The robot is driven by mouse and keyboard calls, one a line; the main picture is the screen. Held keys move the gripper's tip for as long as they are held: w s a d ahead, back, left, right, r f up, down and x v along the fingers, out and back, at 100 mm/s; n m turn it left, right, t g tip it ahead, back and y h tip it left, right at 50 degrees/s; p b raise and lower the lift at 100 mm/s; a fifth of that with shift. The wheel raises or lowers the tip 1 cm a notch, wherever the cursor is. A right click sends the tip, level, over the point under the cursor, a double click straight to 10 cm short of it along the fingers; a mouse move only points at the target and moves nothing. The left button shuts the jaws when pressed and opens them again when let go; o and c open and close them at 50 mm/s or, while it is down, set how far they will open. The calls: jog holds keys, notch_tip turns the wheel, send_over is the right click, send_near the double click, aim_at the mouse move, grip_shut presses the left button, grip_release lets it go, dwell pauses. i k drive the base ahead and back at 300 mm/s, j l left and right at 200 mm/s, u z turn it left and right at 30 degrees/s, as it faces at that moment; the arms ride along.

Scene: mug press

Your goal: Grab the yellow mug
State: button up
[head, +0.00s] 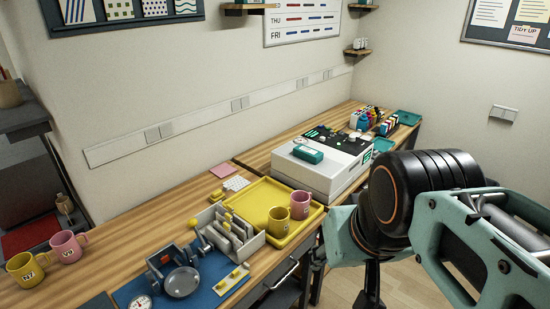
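A yellow mug (278,222) stands upright on the yellow tray (252,194), near its front right corner, close beside a pink mug (299,205). A second yellow mug (26,269) with dark markings stands at the left end of the wooden bench, beside another pink mug (67,246). My arm fills the right side of the head view, to the right of the tray and the bench. I cannot make out my gripper's fingers; they are hidden or outside the view. All the mugs stand clear of my arm.
A mug press (172,276) sits on a blue mat (222,268) at the front. A grey divided holder (231,235) stands between it and the tray. A white flat machine (322,165) and several ink bottles (367,118) stand further back. Open floor (400,287) shows below my arm.

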aim_at(280, 218)
jog(key=i+l+u, duration=0.5)
jog(key=i+l, duration=0.2)
jog(key=i, duration=0.1)
